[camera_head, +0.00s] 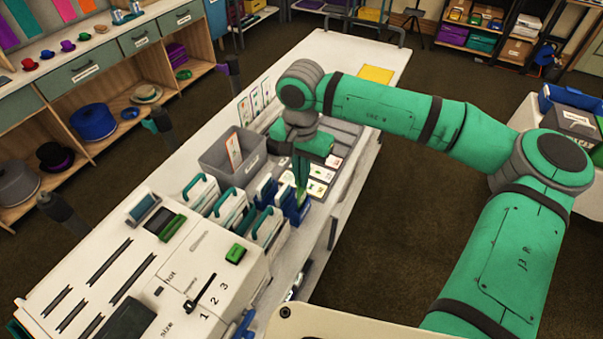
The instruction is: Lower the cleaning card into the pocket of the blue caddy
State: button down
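My gripper (301,172) points down over the white counter, just above or at a dark blue caddy (293,208). Its green fingers look close together, but they are small and I cannot tell whether they are shut on a card. Another blue caddy (265,190) stands just to the left. I cannot make out the pocket opening, which the fingers partly cover. No card can be picked out for certain as the cleaning card. Several printed cards (318,173) lie flat to the right of the fingers.
White caddies with teal handles (200,191) stand left of the blue ones. A grey bin (214,158) holding an upright card stands behind them. A white machine with slots (185,265) fills the near counter end. A yellow sheet (376,74) lies at the far end.

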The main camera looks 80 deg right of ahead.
jog(key=shift+f, duration=2.65)
jog(key=c, duration=1.9)
grip_release()
notch_tip(320, 180, up, 11)
jog(key=shift+f, duration=0.1)
